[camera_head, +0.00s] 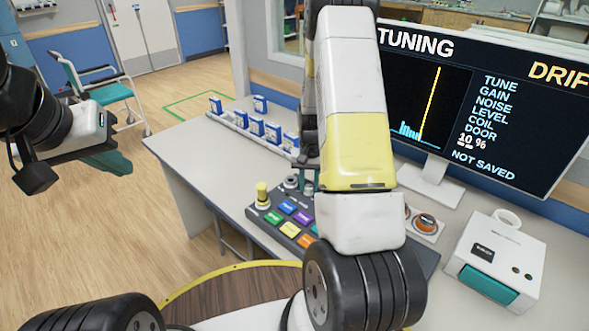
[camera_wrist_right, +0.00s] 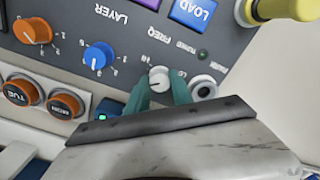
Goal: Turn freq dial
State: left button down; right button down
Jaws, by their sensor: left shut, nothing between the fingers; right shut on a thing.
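The freq dial (camera_wrist_right: 158,78) is a small pale knob with a dark pointer line, below the FREQ label on the dark control panel (camera_wrist_right: 235,50) in the right wrist view. My right gripper (camera_wrist_right: 160,90) is shut on it, with one teal finger on each side. In the head view my right arm hides most of this contact. My left gripper (camera_head: 107,160) is shut and empty at the far left, away from the desk. The monitor (camera_head: 470,110) reads TUNING, with a yellow line right of low blue bars, and NOT SAVED.
Beside the dial are a blue knob (camera_wrist_right: 98,55), an orange knob (camera_wrist_right: 33,30) and a black-and-white round control (camera_wrist_right: 203,88). A yellow knob (camera_head: 262,195) stands up on the panel's left. A white box (camera_head: 497,255) sits at the right.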

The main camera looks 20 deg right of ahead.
aim_at(309, 187)
dwell(0.5)
jog(key=c, duration=1.1)
grip_release()
jog(key=shift+r, duration=3.9)
